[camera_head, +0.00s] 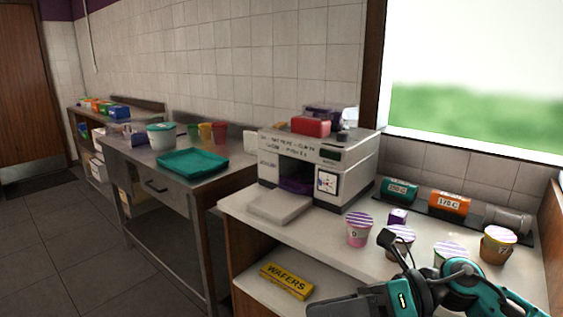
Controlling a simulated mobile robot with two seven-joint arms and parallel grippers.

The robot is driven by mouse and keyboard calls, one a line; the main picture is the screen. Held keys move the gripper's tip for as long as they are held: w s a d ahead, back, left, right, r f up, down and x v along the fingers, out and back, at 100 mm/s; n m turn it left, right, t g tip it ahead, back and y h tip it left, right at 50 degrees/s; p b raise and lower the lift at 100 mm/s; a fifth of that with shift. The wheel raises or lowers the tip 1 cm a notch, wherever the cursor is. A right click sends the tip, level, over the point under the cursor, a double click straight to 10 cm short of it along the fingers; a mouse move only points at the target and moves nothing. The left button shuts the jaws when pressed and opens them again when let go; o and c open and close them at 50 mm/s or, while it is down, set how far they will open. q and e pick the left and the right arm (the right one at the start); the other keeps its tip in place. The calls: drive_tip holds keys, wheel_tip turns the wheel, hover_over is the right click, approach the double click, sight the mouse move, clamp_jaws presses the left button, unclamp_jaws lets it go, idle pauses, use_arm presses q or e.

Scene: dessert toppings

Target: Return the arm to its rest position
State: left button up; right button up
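One of my arms, teal and black, comes in at the bottom right, in front of the white counter (320,222). Its dark end section lies low at the bottom edge, and a thin black part sticks up toward the cups. I cannot make out two fingertips on it, so I cannot tell whether its gripper is open or shut. No held object shows. My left gripper is not in view.
Several striped-lid cups stand on the counter, including a pink one (358,229) and a brown one (497,244); the arm partly hides others. A yellow wafers box (287,280) lies below. A teal tray (192,162) is left.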

drive_tip(key=d+f+m+t+h, duration=0.45)
drive_tip(key=f+m+t, duration=0.4)
drive_tip(key=m, duration=0.95)
drive_tip(key=d+f+m+t+h, duration=0.3)
drive_tip(key=f+m+t+h, duration=0.45)
drive_tip(key=m, duration=1.05)
drive_tip(key=s+d+f+m+g+h, duration=0.2)
drive_tip(key=s+f+m, duration=0.4)
drive_tip(key=s+f, duration=0.3)
wheel_tip(320, 180, down, 4)
drive_tip(key=shift+d+r+m+g, duration=0.3)
drive_tip(key=shift+d+g, duration=0.4)
drive_tip(key=shift+g, duration=0.5)
